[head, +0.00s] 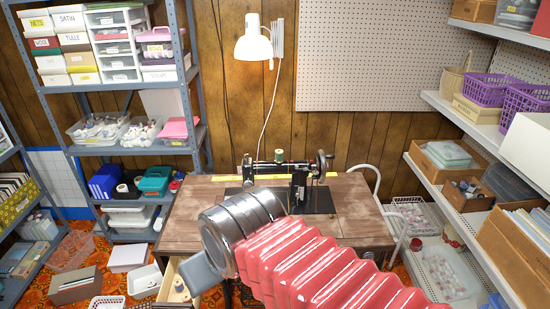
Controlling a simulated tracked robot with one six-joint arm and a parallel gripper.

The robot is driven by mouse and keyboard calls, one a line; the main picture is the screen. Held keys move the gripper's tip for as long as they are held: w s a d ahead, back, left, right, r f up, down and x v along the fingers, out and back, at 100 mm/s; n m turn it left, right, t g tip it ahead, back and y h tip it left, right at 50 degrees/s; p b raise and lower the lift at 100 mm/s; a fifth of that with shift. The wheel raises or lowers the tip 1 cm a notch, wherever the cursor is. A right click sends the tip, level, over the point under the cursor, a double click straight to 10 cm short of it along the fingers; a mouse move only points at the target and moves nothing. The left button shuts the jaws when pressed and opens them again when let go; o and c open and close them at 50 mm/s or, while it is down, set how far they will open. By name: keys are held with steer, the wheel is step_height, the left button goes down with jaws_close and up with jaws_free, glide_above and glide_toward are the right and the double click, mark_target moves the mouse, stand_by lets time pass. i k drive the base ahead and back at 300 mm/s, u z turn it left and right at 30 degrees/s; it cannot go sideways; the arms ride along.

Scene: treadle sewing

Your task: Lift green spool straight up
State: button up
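A small green spool (280,155) stands upright on top of the black sewing machine (299,175), near the middle of its arm. The machine sits on a brown wooden table (190,222). My gripper (202,272) is at the lower left, in front of the table and well away from the spool. Only a grey block shows at the end of my arm, pointing down and left; I cannot make out its fingers or whether they hold anything. The pin under the spool is too small to see.
A white lamp (253,45) hangs on the wall above the machine, its cord running down behind. An open drawer (172,290) with small items is beside my gripper. Loaded shelves stand left and right. The space directly above the spool looks clear.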

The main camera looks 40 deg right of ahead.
mark_target(278, 153)
steer(key=u, duration=0.05)
steer(key=k, duration=1.5)
steer(key=z, duration=0.5)
steer(key=i, duration=1.4)
steer(key=z, duration=0.1)
